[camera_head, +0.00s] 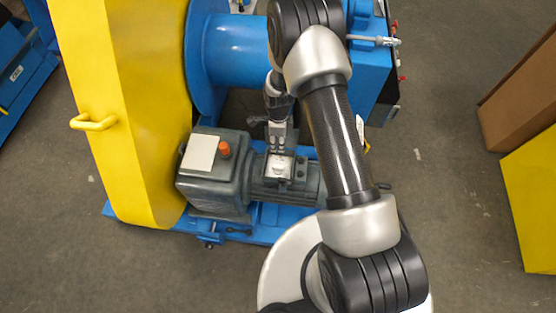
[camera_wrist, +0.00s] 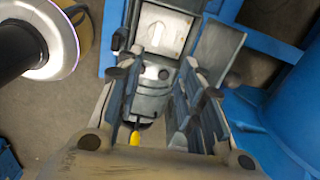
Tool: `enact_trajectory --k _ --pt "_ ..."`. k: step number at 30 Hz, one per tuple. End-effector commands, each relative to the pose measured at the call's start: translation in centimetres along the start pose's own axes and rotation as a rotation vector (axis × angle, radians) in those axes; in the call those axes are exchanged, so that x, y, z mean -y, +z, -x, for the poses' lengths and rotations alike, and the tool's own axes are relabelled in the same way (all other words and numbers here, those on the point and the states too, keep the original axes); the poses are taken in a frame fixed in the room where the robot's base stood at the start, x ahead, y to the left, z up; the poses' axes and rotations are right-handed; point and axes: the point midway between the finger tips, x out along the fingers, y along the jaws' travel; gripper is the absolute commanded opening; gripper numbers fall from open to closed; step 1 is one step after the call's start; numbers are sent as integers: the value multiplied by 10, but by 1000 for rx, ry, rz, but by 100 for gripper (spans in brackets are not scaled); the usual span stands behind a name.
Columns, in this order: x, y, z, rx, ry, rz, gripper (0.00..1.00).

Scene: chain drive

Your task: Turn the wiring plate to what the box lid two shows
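My gripper (camera_head: 280,149) points down over the grey motor (camera_head: 262,190) in the head view. In the wrist view its two fingers (camera_wrist: 161,57) stand apart with a gap between them, and nothing is visibly held. A small pale square plate (camera_head: 279,167) shows on the motor just below the fingertips. In the wrist view a pale plate (camera_wrist: 165,32) with a small central mark sits in a grey box beyond the fingers. A flat grey panel (camera_wrist: 218,52) is to its right. I cannot read which box lid is two, nor tell the plate's setting.
A grey housing with a cream label (camera_head: 199,156) and an orange knob (camera_head: 224,149) stands left of the gripper. A tall yellow guard (camera_head: 125,110) is further left. A blue drum (camera_head: 235,50) is behind. Brown and yellow boxes (camera_head: 530,190) stand right, with clear floor before them.

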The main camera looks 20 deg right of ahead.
Motion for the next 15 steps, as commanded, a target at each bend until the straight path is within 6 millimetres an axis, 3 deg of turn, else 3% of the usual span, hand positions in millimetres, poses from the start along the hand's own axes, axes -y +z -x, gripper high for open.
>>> enact_trajectory --k 8,15 --pt "-5 -2 -34 -4 10 -48 35" --pt "-6 -2 -84 -5 11 -47 35"
